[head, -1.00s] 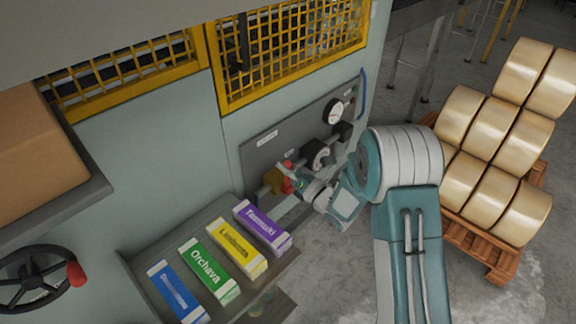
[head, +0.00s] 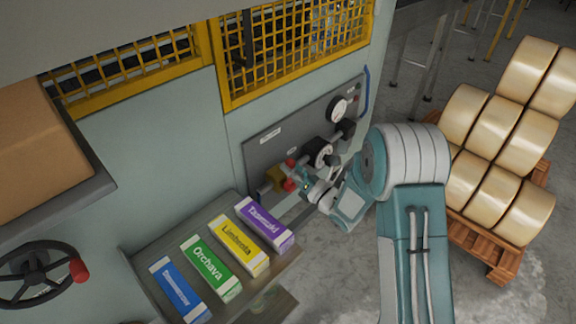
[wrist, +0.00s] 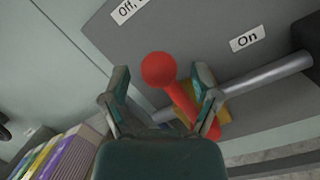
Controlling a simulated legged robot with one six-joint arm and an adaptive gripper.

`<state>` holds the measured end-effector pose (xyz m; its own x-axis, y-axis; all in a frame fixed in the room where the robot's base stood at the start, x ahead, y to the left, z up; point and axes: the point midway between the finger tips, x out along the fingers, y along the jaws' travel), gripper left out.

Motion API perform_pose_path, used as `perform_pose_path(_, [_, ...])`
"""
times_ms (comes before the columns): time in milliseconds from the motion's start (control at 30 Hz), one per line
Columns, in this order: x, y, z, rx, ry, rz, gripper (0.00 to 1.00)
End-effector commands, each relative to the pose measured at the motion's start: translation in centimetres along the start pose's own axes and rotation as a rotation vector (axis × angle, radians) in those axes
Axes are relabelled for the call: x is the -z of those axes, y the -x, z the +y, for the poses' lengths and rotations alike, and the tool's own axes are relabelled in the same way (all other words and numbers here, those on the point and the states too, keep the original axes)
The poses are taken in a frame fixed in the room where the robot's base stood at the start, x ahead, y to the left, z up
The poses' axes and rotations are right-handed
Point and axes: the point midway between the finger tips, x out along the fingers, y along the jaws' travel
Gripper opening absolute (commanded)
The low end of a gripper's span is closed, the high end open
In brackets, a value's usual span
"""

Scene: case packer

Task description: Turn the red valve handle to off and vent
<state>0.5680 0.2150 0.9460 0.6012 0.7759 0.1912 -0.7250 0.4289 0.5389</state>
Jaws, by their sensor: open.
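The red valve handle (wrist: 180,97) shows in the wrist view as a red lever with a round ball end. It slants across a grey pipe at the brass-yellow valve body (wrist: 212,110), its ball towards the upper left. My gripper (wrist: 161,80) is open, with one finger on each side of the ball in the picture; I see no clear contact. An "Off," label (wrist: 130,10), cut off by the frame edge, lies up-left of the ball, and an "On" label (wrist: 247,39) lies right. In the head view, my gripper (head: 303,178) is just right of the red handle (head: 289,185).
A shelf with several coloured cartons (head: 238,247) is below left. A pallet of golden rolls (head: 495,185) stands right.

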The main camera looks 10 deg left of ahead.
Motion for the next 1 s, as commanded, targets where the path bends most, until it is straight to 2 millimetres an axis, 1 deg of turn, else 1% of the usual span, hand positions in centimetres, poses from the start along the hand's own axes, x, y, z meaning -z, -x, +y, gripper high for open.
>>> perform_pose_path(300, [0.1, 6.5, -0.2, 0.006, -0.003, 0.002, 0.79])
perform_pose_path(400, [0.2, 8.4, -0.1, 0.005, -0.004, 0.003, 0.79])
perform_pose_path(500, [0.3, 9.7, -0.1, 0.004, -0.003, 0.004, 0.79])
perform_pose_path(600, [0.3, 10.6, -0.1, 0.004, -0.003, 0.005, 0.79])
perform_pose_path(700, [0.3, 10.9, 0.0, 0.002, -0.002, 0.005, 0.79])
perform_pose_path(1000, [0.3, 10.9, 0.0, 0.001, -0.002, 0.005, 0.79])
